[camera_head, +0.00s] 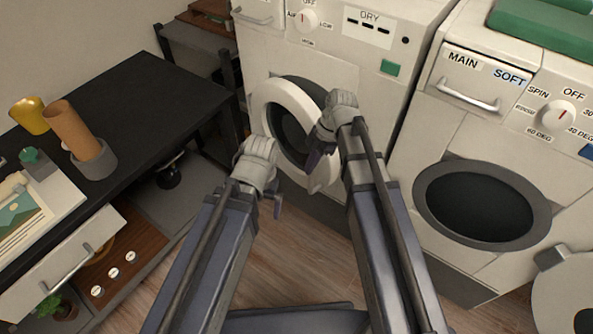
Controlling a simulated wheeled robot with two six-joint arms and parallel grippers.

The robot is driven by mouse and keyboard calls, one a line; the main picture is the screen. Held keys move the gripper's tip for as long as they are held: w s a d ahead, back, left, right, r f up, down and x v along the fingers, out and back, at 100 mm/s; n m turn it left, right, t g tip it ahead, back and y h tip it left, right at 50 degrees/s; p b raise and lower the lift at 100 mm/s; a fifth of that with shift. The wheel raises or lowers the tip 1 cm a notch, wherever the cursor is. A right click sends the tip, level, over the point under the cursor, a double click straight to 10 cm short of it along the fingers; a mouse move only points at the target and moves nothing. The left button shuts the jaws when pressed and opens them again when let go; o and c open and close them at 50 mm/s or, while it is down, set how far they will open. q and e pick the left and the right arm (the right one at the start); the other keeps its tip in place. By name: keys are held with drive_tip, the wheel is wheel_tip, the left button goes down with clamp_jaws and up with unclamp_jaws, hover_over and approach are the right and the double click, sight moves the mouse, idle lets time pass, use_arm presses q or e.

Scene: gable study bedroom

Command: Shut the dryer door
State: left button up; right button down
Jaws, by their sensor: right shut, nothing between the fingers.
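The dryer (350,62), marked DRY, is the white machine at the top centre. Its round door (266,105), a white ring with dark glass, stands ajar. Part of the dark opening shows behind its upper right edge. My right gripper (316,160) is shut and empty in front of the door's right part, hiding some of it. I cannot tell whether it touches the door. My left gripper (277,207) is below and left of the door, apart from it. Its fingers are seen nearly edge-on, so its opening is unclear.
A washer (440,150) with a round dark door (480,205) stands to the right. A black desk (150,100) with an open drawer (75,265) is on the left. Wooden floor (300,265) shows between my arms.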

sight(325, 158)
use_arm(q)
drive_tip(key=shift+d, duration=0.1)
use_arm(e)
drive_tip(key=shift+w+d, duration=0.4)
drive_tip(key=shift+d, duration=0.4)
drive_tip(key=shift+w+d, duration=0.45)
drive_tip(key=shift+d, duration=0.35)
drive_tip(key=shift+w+d, duration=0.4)
drive_tip(key=shift+d, duration=0.4)
drive_tip(key=shift+s+a, duration=0.1)
